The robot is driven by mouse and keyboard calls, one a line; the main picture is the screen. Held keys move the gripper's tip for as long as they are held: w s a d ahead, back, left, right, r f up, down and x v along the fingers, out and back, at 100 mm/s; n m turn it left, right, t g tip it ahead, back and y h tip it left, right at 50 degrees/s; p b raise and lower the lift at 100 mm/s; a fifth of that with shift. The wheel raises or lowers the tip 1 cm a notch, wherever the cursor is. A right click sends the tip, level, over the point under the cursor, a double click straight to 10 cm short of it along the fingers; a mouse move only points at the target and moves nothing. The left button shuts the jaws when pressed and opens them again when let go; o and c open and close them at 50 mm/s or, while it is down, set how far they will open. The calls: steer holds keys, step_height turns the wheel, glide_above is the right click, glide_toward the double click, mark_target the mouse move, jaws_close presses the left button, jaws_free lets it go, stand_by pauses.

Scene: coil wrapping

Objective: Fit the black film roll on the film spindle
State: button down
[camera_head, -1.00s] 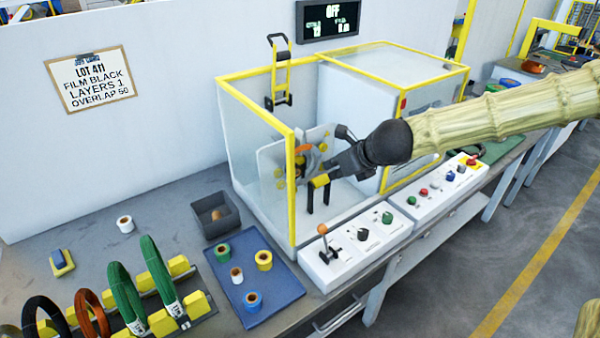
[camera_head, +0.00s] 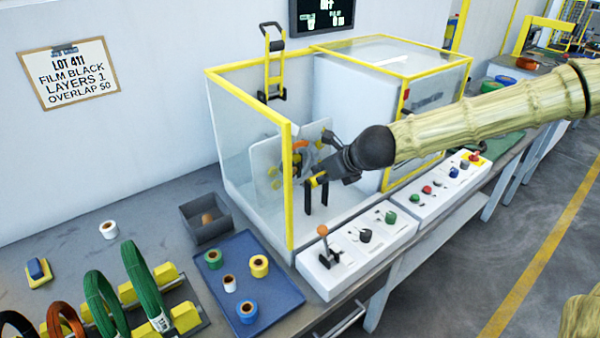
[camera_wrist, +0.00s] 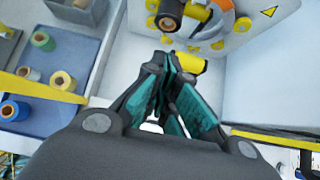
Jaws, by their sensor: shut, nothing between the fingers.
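A black film roll (camera_wrist: 170,15) with a tan core shows at the top of the wrist view, in front of the upright white plate of the wrapping machine. It looks seated on a spindle there, but the spindle itself is hidden behind it. My gripper (camera_wrist: 166,62) is shut and empty, its teal-padded fingers just below the roll and apart from it. A yellow cylinder (camera_wrist: 191,64) lies right by the fingertips. In the head view my gripper (camera_head: 322,178) reaches into the machine in front of the plate (camera_head: 265,165), and the roll is too small to make out clearly.
The yellow-framed clear guard (camera_head: 289,200) stands close beside my arm. A blue tray (camera_head: 270,302) holds green, yellow, white and blue rolls. A grey bin (camera_head: 190,222), a control box with levers (camera_head: 340,285) and a coil rack (camera_head: 185,318) are nearby.

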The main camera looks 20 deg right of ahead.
steer(key=w+a+f+p, duration=0.1)
steer(key=w+a+f, duration=0.2)
steer(key=w+f, duration=0.2)
steer(key=shift+w+f+p, duration=0.15)
steer(key=shift+w+p, duration=0.25)
steer(key=shift+w, duration=1.45)
steer(key=shift+a, duration=0.15)
steer(key=shift+w+a, duration=0.2)
steer(key=shift+w, duration=0.35)
steer(key=shift+w+a, duration=0.15)
steer(key=shift+w, duration=0.35)
steer(key=s+f+b+v, duration=0.1)
steer(key=s+f+v, duration=0.1)
steer(key=v, duration=1.1)
steer(key=shift+d, duration=0.3)
